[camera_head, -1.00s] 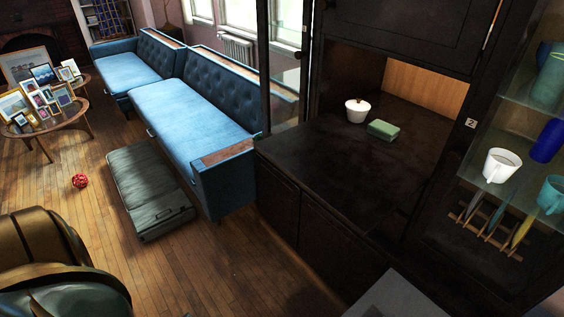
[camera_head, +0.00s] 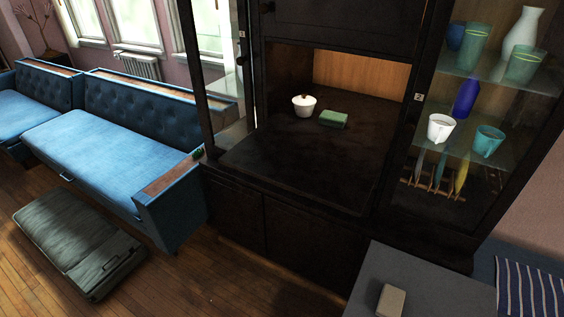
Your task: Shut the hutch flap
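The dark hutch (camera_head: 300,230) stands in the middle of the view. Its flap (camera_head: 295,175) is a dark panel lying flat, open and jutting out in front of the niche. A white lidded pot (camera_head: 303,106) and a green block (camera_head: 333,119) stand further back, towards the niche with its light wood back (camera_head: 360,75). The front part of the flap looks bare. Neither of my grippers is in view.
A glass-fronted cabinet (camera_head: 470,150) with cups and vases adjoins the hutch on the right. A grey surface (camera_head: 430,280) with a beige block (camera_head: 391,301) is at the lower right. A blue sofa (camera_head: 110,140) and a grey-green folded case (camera_head: 75,240) are at the left.

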